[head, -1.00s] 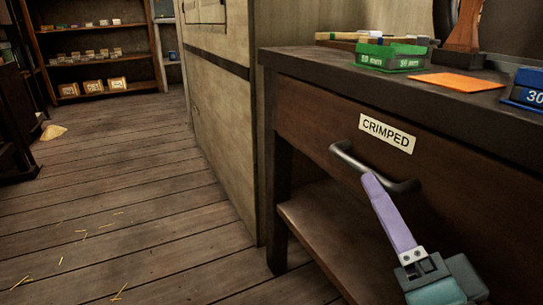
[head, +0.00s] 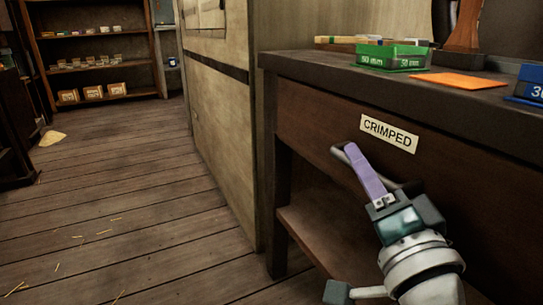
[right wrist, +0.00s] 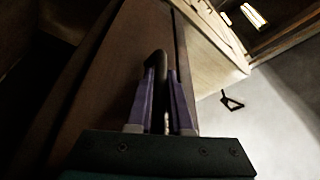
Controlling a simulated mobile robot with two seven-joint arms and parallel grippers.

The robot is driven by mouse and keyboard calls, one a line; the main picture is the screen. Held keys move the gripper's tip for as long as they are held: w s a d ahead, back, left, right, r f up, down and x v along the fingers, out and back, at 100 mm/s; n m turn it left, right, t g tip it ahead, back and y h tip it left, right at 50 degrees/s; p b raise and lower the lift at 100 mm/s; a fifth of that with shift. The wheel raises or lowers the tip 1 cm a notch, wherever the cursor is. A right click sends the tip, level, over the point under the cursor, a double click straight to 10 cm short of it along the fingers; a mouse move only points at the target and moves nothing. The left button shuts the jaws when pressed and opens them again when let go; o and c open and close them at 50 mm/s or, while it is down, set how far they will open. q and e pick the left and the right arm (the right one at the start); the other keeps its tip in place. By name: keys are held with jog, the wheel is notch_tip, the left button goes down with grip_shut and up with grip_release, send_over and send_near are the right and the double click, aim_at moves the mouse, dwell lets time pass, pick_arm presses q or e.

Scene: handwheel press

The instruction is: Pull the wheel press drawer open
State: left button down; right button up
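The wheel press drawer (head: 450,180) is a dark brown front under the bench top and is shut. It bears a white label reading CRIMPED (head: 388,133). Its dark bar handle (head: 403,185) is partly hidden behind my right gripper (head: 352,150). In the right wrist view the purple fingers of this gripper (right wrist: 161,80) stand on both sides of the handle (right wrist: 157,68). They look apart, with the bar between them and a narrow gap beside it. Contact with the bar is hard to judge. My left gripper is not in view.
On the bench top are a green box (head: 393,57), an orange sheet (head: 458,80) and a blue box (head: 530,84). An open lower shelf (head: 305,232) lies under the drawer. A pale panelled wall (head: 215,120) stands to the left, with free plank floor (head: 130,200) beyond.

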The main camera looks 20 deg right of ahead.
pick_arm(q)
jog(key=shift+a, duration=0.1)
pick_arm(e)
grip_shut()
dwell(0.8)
jog(key=shift+a, duration=0.15)
